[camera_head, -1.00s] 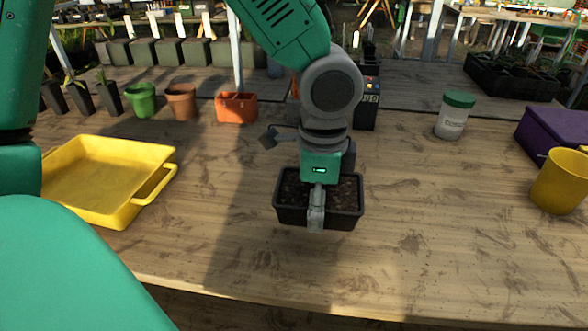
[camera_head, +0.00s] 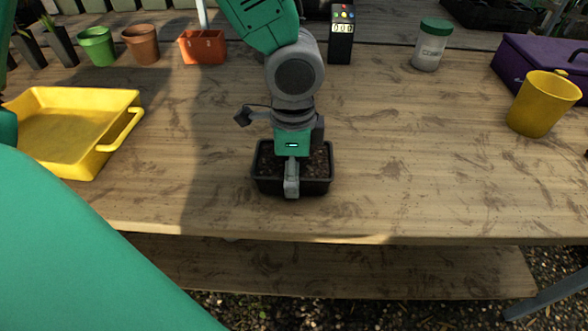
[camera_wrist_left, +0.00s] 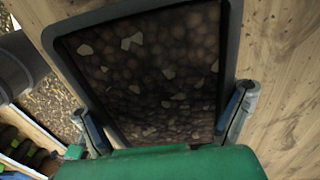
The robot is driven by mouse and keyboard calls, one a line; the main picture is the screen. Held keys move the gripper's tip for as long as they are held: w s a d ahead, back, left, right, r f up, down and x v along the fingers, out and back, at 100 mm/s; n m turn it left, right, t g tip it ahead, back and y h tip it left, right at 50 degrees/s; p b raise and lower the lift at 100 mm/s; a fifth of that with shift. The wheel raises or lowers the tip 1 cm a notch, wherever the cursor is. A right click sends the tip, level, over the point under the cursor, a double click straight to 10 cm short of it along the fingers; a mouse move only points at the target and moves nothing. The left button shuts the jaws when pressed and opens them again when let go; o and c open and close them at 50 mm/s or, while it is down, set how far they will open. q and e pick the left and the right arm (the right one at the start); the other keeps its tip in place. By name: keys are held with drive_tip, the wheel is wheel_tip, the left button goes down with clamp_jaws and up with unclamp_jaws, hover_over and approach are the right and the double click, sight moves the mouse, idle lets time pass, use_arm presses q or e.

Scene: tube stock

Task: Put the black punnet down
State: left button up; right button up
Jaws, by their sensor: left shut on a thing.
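The black punnet (camera_head: 315,187), filled with brown soil or pebbles, is in the middle of the head view, above or on the wooden table (camera_head: 400,180) near its front edge. My left gripper (camera_head: 292,174) comes down over it from above and is shut on it, with one finger on the front wall. The punnet looks about level. In the left wrist view the punnet (camera_wrist_left: 232,45) fills the space between the two fingers. I cannot tell whether its base touches the table. My right gripper is not in view.
A yellow tray (camera_head: 117,147) lies to the left. At the back stand a green pot (camera_head: 98,46), a brown pot (camera_head: 141,44), an orange planter (camera_head: 203,47), a black device (camera_head: 341,35) and a jar (camera_head: 430,50). A yellow mug (camera_head: 541,104) and purple box (camera_head: 525,62) are right. The tabletop around the punnet is clear.

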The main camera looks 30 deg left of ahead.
use_arm(q)
drive_tip(key=o, duration=1.3)
drive_tip(key=shift+f, duration=0.1)
wheel_tip(320, 180, up, 12)
drive_tip(key=p, duration=0.4)
